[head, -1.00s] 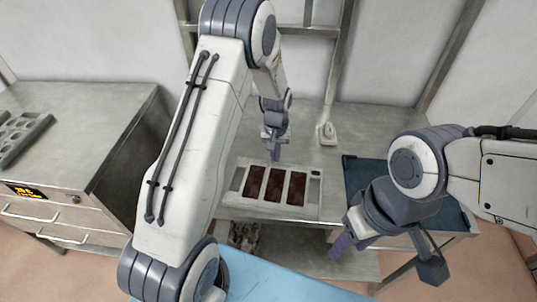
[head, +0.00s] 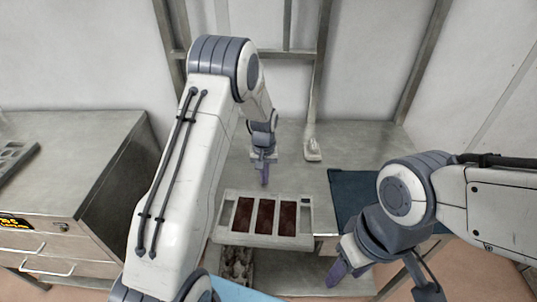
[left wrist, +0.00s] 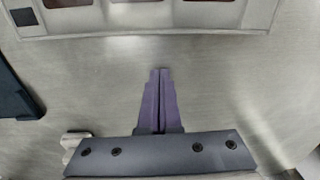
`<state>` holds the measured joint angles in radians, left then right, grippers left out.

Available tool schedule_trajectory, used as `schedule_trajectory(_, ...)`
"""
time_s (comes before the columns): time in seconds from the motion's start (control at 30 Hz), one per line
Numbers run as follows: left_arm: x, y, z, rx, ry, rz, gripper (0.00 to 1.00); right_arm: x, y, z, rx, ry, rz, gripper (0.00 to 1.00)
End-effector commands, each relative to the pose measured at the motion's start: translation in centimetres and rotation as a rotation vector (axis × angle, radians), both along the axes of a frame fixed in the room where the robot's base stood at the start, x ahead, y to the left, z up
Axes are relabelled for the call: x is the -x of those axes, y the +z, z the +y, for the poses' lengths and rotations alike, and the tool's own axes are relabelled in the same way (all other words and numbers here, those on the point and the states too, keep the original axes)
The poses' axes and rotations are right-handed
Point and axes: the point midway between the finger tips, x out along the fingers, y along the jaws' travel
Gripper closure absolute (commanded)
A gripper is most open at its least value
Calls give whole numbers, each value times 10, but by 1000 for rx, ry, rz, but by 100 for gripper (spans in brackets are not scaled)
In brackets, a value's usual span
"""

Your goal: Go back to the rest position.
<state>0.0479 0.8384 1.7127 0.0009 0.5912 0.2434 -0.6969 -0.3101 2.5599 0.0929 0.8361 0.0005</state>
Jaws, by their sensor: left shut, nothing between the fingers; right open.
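My left gripper (head: 264,176) is shut and empty above the metal bench, behind the far edge of a pale mould tray. In the left wrist view its purple fingers (left wrist: 157,95) are together with nothing between them, over bare metal. My right gripper (head: 349,267) is open at the lower right, in front of the bench, with nothing seen in it. The pale mould tray (head: 227,212) lies at the bench's front edge with several dark brown filled cavities. Part of the tray also shows at the top of the left wrist view (left wrist: 130,40).
A dark blue mat (head: 345,188) lies right of the tray, partly behind my right arm. A small white object (head: 312,150) stands at the back of the bench (head: 290,170). A drawer cabinet (head: 80,150) with a grey mould on top stands left. A brown-grey item is on the shelf below.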

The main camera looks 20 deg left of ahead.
Motion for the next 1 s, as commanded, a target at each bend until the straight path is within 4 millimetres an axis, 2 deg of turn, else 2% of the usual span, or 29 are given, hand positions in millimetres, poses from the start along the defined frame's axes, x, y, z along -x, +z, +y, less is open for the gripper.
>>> schedule_trajectory(0.03,-1,13,0,0,0,-7,100,0,-6,0,0,0,0,50)
schedule_trajectory(0.2,-1,50,-5,0,-6,-8,100,0,-15,0,0,1,0,50)
schedule_trajectory(0.4,-1,84,-7,0,-8,-4,100,0,-21,0,0,1,0,50)
schedule_trajectory(0.5,-1,94,-7,0,-8,-3,100,0,-22,0,0,1,0,50)
schedule_trajectory(0.73,2,103,-10,0,-18,-2,100,0,-22,0,0,1,0,50)
schedule_trajectory(0.87,22,121,-43,7,-103,-11,100,0,-22,0,0,1,0,50)
schedule_trajectory(0.97,63,145,-87,19,-238,-19,100,0,-22,0,0,1,0,50)
schedule_trajectory(1.0,85,154,-105,24,-307,-23,100,0,-22,0,0,1,0,50)
